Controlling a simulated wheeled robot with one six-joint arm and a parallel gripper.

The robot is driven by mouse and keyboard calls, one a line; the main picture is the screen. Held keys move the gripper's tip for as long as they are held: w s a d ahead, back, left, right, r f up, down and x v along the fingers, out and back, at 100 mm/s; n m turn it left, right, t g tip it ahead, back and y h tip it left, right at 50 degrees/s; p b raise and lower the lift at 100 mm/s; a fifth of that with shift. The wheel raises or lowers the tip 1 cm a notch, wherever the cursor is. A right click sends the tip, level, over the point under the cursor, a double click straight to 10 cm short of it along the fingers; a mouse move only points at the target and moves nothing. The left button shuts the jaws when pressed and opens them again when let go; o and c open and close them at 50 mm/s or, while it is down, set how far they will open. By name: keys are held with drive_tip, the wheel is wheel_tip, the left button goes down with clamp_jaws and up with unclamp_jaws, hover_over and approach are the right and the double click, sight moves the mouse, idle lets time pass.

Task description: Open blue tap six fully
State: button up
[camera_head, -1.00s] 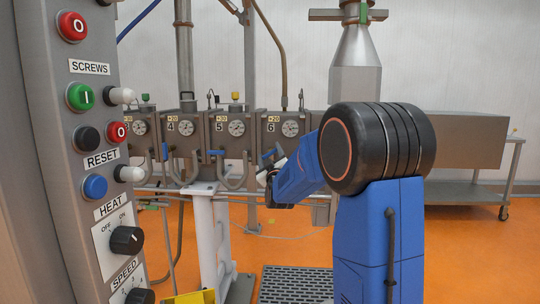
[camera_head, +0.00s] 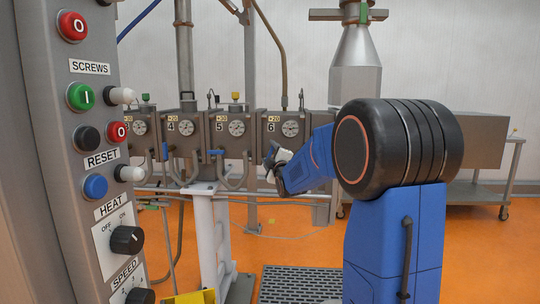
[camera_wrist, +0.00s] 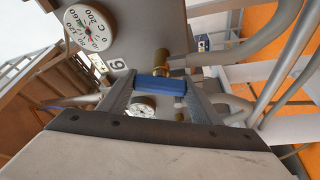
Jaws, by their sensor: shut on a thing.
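The blue handle of tap six (camera_wrist: 161,85) lies between my two fingers in the wrist view. My gripper (camera_wrist: 160,82) is shut on it. A brass fitting (camera_wrist: 228,58) with a pipe sits just beyond it on the right. In the head view, my gripper (camera_head: 271,162) is just below block six (camera_head: 270,138) and hides the tap's handle there.
Blocks four (camera_head: 182,142) and five (camera_head: 233,144) stand left of block six, with their own blue tap handles. Hoses and a rail run below. A control panel (camera_head: 75,180) fills the near left. Orange floor lies open at the right.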

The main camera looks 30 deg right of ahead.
idle(0.3)
drive_tip(key=o, duration=1.1)
drive_tip(key=v, duration=1.7)
drive_tip(key=shift+s+f, duration=0.2)
